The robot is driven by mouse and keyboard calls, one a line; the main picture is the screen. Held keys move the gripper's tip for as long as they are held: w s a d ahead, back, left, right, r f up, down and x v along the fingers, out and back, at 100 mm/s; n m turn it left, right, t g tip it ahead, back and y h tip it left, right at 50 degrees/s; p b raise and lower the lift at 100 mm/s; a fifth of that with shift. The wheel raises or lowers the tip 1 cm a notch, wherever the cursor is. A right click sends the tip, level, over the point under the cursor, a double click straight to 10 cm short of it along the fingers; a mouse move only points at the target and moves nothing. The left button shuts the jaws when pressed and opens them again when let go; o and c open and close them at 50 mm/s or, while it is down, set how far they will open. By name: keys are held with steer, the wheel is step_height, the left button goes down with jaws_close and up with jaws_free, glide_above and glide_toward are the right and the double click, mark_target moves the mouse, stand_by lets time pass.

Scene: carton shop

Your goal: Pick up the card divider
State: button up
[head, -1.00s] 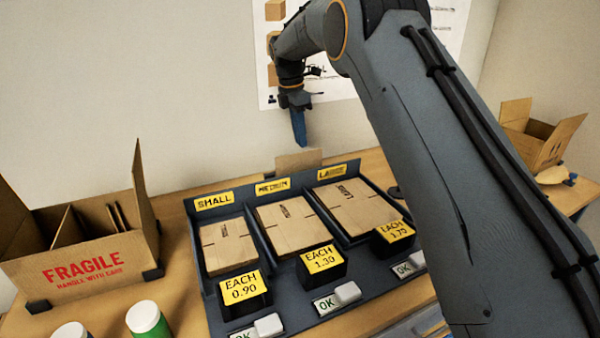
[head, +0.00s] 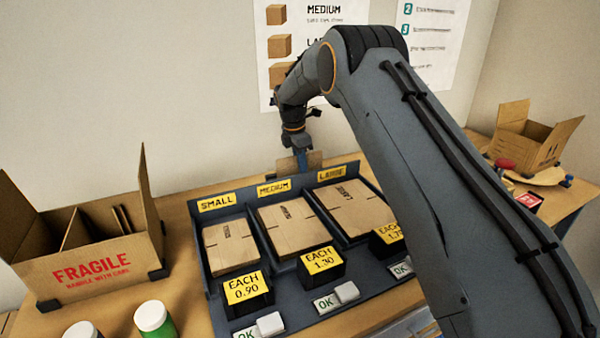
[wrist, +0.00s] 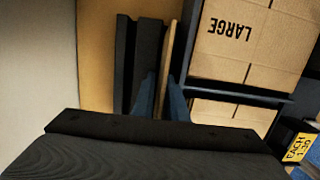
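The card divider (head: 314,159) is a thin tan cardboard sheet standing upright behind the dark sorting tray. In the wrist view the card divider (wrist: 169,50) shows edge-on as a narrow strip beside a dark slotted holder (wrist: 147,45). My gripper (head: 302,160) points down at the divider from above. In the wrist view the two blue fingers of my gripper (wrist: 161,98) stand on either side of the strip, apart from each other. The fingertips and the divider's lower part are partly hidden.
The dark tray (head: 270,215) holds flat cartons under SMALL, MEDIUM and LARGE labels, just in front of the divider. A FRAGILE box (head: 95,265) stands at left, a white-lidded jar (head: 152,318) in front. An open carton (head: 535,140) stands at back right. The wall is close behind.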

jaws_close()
step_height(320, 180, up, 12)
steer(key=shift+r+b, duration=0.1)
steer(key=shift+b, duration=0.2)
step_height(320, 180, up, 15)
steer(key=p, duration=0.8)
steer(key=shift+p, duration=0.35)
stand_by(0.3)
